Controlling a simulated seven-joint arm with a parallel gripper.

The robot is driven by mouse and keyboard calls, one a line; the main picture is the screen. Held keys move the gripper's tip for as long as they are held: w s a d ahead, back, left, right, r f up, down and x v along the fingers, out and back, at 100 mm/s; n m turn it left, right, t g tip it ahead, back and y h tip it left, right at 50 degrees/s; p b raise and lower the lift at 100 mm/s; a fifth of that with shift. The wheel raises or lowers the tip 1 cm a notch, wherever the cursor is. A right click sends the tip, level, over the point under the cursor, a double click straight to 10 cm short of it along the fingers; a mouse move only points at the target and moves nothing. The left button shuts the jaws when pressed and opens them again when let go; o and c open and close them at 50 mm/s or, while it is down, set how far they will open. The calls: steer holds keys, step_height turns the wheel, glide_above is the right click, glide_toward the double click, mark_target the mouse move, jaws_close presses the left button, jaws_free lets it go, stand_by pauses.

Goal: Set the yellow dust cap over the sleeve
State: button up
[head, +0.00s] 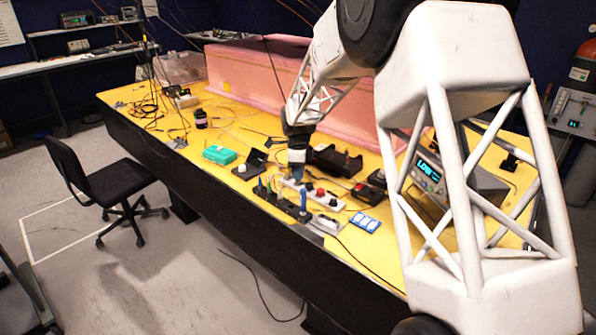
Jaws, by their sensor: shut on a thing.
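My gripper (297,172) points down over the yellow-topped bench (215,172), among small electrical items near the front edge. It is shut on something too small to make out. I cannot pick out the yellow dust cap against the yellow bench top. I also cannot tell which small part is the sleeve. A white strip (326,200) with red and dark knobs or sockets lies just below and right of the gripper. A dark strip (285,205) with upright blue and green pieces stands in front of it.
A long pink foam wall (255,75) stands behind. Loose cables cross the bench.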

steer(key=shift+f, duration=1.2)
stand_by(0.6)
steer(key=o, duration=1)
steer(key=shift+c, duration=0.2)
steer(key=shift+r, duration=0.15)
steer(key=shift+r, duration=3.8)
